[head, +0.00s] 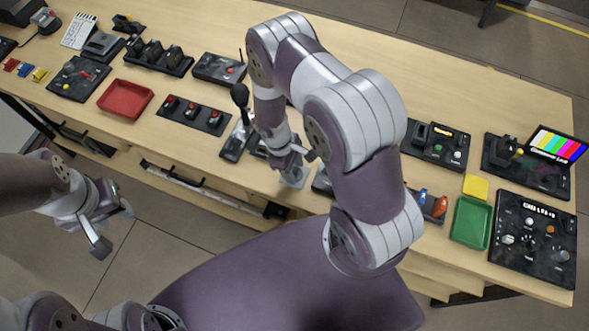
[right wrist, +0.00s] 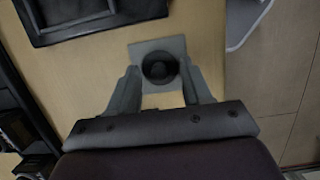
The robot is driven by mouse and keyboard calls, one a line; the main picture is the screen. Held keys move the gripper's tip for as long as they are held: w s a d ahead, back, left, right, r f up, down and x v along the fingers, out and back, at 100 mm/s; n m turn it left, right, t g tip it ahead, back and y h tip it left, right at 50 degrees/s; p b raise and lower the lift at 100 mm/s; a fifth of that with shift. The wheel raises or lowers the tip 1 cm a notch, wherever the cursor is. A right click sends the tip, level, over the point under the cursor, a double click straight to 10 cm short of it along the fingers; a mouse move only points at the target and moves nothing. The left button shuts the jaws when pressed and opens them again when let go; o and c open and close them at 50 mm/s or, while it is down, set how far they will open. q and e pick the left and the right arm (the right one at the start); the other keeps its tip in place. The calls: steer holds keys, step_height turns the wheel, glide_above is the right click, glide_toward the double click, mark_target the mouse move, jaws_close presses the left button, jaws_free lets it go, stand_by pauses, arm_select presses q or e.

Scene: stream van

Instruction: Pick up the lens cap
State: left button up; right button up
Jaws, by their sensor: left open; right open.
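A dark round piece (right wrist: 160,67), which looks like the lens cap, sits on a grey square base (right wrist: 137,50) on the table in the right wrist view. My right gripper (right wrist: 159,81) is open, with one finger on each side of the dark piece; I cannot tell whether they touch it. In the head view my right gripper (head: 291,163) is low over the front edge of the table, above the grey base (head: 296,182), and hides the cap. My left gripper (head: 108,226) is open and empty, off the table's front at the left.
A red tray (head: 126,86) and a panel with red buttons (head: 194,114) lie to the left. A small black stand (head: 234,145) is close left of my right gripper. A green tray (head: 487,222) and a control panel (head: 525,262) are at the right. A black frame (right wrist: 90,15) lies beyond the base.

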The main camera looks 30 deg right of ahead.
steer(key=shift+d+f, duration=0.15)
steer(key=shift+f, duration=0.05)
jaws_close()
